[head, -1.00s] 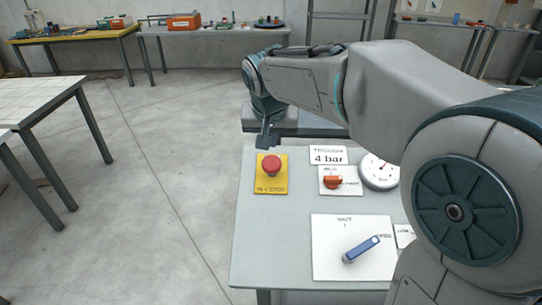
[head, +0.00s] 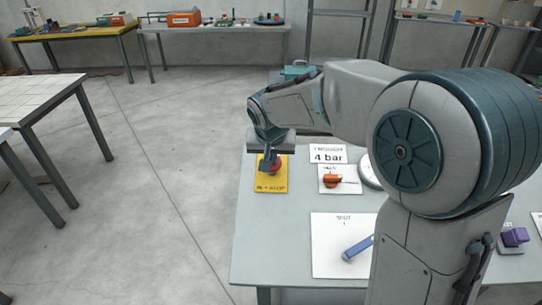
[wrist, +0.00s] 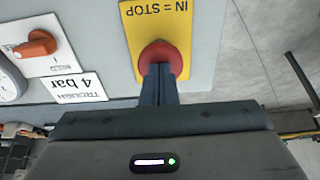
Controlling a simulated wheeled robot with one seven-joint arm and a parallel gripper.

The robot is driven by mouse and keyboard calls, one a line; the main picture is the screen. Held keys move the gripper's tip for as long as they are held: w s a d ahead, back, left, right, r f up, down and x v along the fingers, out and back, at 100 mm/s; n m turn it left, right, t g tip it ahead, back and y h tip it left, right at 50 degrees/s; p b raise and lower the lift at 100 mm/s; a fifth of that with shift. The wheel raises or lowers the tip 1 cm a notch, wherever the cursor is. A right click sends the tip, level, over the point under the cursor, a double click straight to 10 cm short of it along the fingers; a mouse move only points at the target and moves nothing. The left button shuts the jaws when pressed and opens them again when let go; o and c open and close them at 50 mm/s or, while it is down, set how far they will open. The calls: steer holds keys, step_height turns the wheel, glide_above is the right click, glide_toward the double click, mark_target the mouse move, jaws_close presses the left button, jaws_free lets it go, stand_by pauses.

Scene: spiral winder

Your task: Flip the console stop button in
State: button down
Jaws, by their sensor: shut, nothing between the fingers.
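The red mushroom stop button (head: 277,168) sits on a yellow plate (head: 271,184) at the far left of the grey console table. In the head view my gripper (head: 270,163) is in front of the button and hides part of it. In the wrist view the red button (wrist: 161,54) shows beyond my shut fingertips (wrist: 158,70), which overlap its near side. The yellow plate (wrist: 150,17) reads "IN = STOP". The fingers are together and empty. I cannot tell whether the tips touch the button or whether it is pushed in.
An orange knob (head: 332,180) on a white plate lies to the right of the button, by a "4 bar" sign (head: 328,154) and a partly hidden gauge (head: 369,172). A blue-handled lever (head: 358,248) lies nearer. Open floor lies left of the table.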

steer(key=shift+s+b+x, duration=0.2)
steer(key=shift+b+x, duration=0.85)
steer(key=shift+b, duration=0.05)
steer(key=shift+s+d+f, duration=0.1)
steer(key=shift+s+f, duration=0.15)
steer(key=shift+r, duration=0.45)
steer(key=p+v, duration=0.1)
steer(key=v, duration=1.3)
steer(key=shift+w+r, duration=0.25)
steer(key=shift+w, duration=0.1)
